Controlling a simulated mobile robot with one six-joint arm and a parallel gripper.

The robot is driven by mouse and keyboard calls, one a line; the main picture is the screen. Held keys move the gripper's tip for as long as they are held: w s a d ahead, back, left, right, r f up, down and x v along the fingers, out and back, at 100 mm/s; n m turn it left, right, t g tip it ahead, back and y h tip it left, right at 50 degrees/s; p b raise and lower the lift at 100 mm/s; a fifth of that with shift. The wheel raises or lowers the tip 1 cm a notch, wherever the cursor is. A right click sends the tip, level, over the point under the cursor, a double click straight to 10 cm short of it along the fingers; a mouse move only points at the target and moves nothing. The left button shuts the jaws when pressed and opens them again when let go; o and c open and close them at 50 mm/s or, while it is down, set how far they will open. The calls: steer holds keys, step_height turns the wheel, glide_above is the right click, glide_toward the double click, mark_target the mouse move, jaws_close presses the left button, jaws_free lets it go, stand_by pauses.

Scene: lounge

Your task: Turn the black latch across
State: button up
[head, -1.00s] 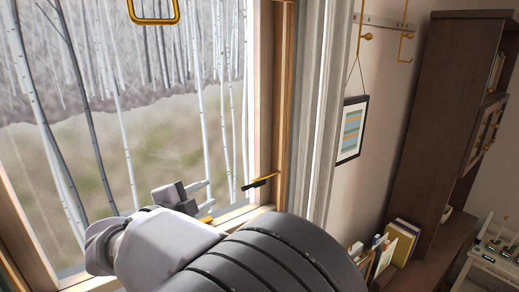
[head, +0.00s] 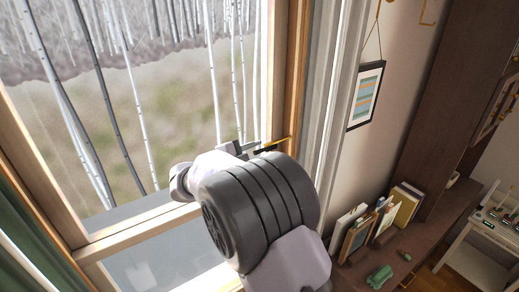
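The black latch (head: 267,149) sits on the wooden window frame at the right side of the pane, with a brass-coloured part (head: 285,141) at its right end. It lies nearly level, with its right end a little higher. My gripper (head: 250,149) is just left of the latch and very close to it. I cannot tell whether they touch. My own arm hides the lower part of the gripper and the area under the latch, so the finger gap cannot be made out.
The wooden window frame (head: 291,75) runs up beside the latch, with a grey-white curtain (head: 335,95) to its right. A framed picture (head: 366,96) hangs on the wall. Books (head: 405,207) and a small green object (head: 380,276) are on a brown shelf at lower right.

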steer(key=shift+w+d+f, duration=0.15)
steer(key=shift+w+d, duration=0.3)
steer(key=shift+w, duration=0.1)
jaws_close()
